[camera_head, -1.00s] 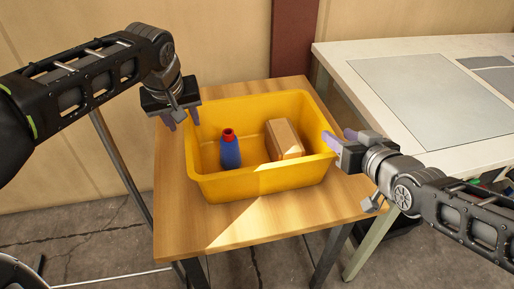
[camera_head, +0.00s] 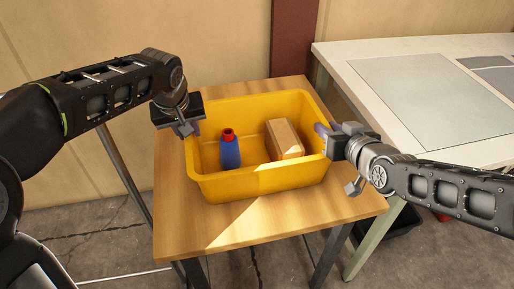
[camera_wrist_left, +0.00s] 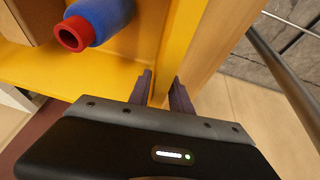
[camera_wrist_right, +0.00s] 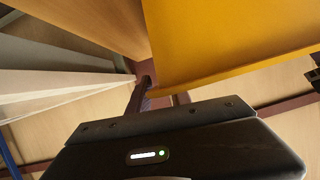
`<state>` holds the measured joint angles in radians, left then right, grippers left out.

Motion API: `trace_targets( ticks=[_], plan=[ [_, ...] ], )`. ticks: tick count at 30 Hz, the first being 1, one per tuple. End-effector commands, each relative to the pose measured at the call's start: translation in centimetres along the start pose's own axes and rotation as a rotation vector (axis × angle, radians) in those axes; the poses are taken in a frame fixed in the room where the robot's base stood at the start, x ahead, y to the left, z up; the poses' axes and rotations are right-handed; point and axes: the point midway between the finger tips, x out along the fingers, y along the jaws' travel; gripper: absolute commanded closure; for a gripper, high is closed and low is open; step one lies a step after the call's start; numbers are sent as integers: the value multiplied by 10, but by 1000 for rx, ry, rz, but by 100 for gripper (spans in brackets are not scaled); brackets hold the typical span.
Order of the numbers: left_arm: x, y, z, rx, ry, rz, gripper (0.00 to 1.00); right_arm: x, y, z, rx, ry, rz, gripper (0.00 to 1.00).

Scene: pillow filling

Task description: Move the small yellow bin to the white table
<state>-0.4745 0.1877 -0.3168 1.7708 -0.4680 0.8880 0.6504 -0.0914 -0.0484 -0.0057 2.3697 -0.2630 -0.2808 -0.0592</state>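The yellow bin (camera_head: 228,183) stands upright on the small wooden table (camera_head: 215,225). It holds a blue bottle with a red cap (camera_head: 230,152) and a brown box (camera_head: 284,140). My left gripper (camera_head: 187,128) is at the bin's left rim. In the left wrist view its parted fingers (camera_wrist_left: 162,92) lie either side of the rim (camera_wrist_left: 172,45), with a gap between them. My right gripper (camera_head: 324,136) is at the right rim. In the right wrist view its fingers (camera_wrist_right: 161,98) are apart near the bin wall (camera_wrist_right: 215,45), which partly hides one finger. The white table (camera_head: 340,60) stands to the right.
Flat grey panels (camera_head: 425,98) lie on the white table, whose near-left part is bare. A gap separates the two tables. A wall and a dark red post (camera_head: 293,40) stand behind them. A dark tray (camera_head: 402,220) is on the floor below.

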Motion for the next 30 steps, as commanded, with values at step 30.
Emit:
trace_targets(
  ticks=[30],
  plan=[
    [0, 0, 0, 0, 1, 0, 100, 0, 0, 0, 0, 0, 0, 100]
  ],
)
